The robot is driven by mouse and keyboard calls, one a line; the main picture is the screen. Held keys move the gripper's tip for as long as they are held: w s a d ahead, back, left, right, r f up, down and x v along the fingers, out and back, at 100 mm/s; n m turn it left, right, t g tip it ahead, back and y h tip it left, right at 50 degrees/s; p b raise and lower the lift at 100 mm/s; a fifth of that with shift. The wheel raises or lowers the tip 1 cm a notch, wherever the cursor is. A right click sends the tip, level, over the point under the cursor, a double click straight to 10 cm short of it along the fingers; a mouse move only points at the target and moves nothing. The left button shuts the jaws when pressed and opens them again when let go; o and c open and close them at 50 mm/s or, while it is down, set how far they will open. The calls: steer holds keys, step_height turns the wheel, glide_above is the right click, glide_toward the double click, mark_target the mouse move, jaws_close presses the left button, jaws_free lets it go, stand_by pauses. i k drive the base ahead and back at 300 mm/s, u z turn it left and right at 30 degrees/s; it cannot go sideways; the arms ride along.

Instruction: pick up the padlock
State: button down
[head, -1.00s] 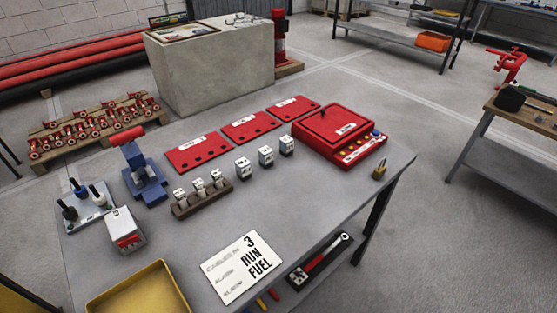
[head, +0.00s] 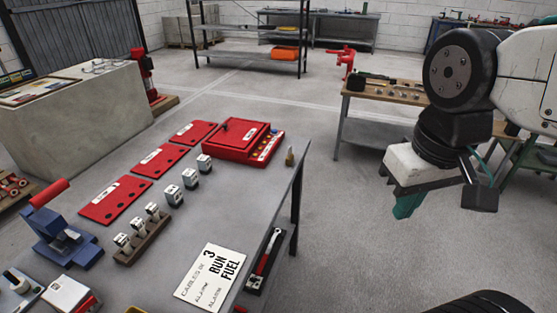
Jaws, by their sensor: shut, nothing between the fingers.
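The small brass padlock (head: 289,156) stands on the grey table (head: 215,255) near its far right edge, just right of the red control box (head: 236,140). My gripper (head: 407,207) hangs at the right of the head view, beyond the table's right edge and well apart from the padlock. Its teal fingers are shut with nothing between them, and they point down. Nothing hides the padlock.
A sign (head: 210,277) lies nearer the front. A wooden-topped bench (head: 395,92) stands behind my arm. Floor between table and bench is clear.

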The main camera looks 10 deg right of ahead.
mark_target(290, 158)
steer(key=z, duration=0.35)
steer(key=k, duration=0.45)
steer(key=z, duration=1.25)
steer(key=i, duration=1)
steer(key=u, duration=1.05)
steer(key=i, duration=0.7)
steer(key=u, duration=0.7)
